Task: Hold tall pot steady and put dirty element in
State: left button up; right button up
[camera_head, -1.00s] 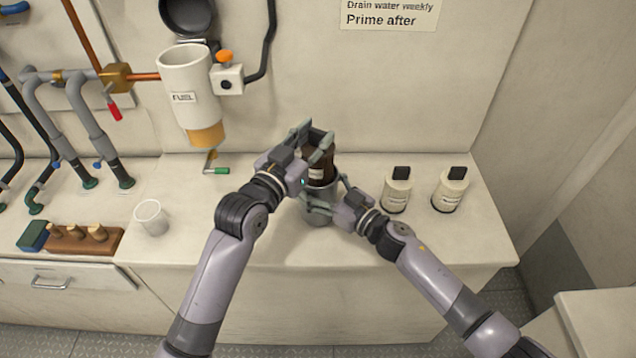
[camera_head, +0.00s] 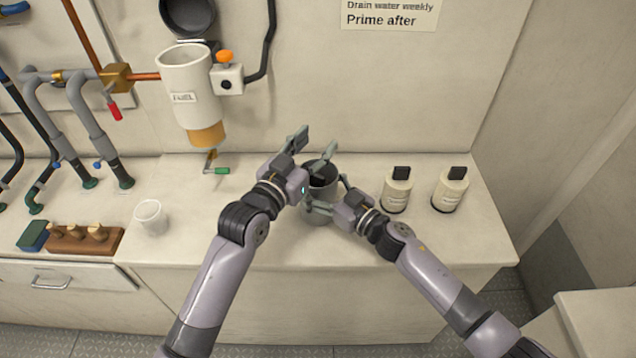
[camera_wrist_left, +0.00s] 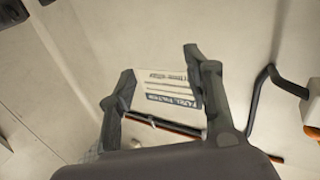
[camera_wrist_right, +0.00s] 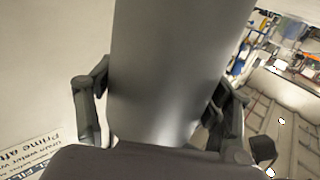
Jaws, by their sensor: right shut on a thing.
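The tall grey metal pot (camera_head: 322,188) stands upright on the counter, and its mouth looks dark. My right gripper (camera_head: 325,200) is shut around the pot's side; its fingers press both sides of the pot (camera_wrist_right: 170,70) in the right wrist view. My left gripper (camera_head: 312,148) is open and empty over the pot's rim, its fingers spread. In the left wrist view only wall and a label show between the fingers (camera_wrist_left: 160,90). The dark dirty element cannot be made out clearly; the pot's inside is mostly hidden.
Two white bottles with black caps (camera_head: 397,190) (camera_head: 450,190) stand right of the pot. A white cup (camera_head: 151,217) and a wooden block with pegs (camera_head: 88,240) are at left. The fuel filter housing (camera_head: 188,90) hangs on the wall, its green-handled drain tap (camera_head: 216,170) low.

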pick_arm(q)
jog(key=shift+o, duration=0.7)
jog(key=v, duration=1.2)
pick_arm(e)
jog(key=o, duration=1.3)
jog(key=shift+o, duration=0.2)
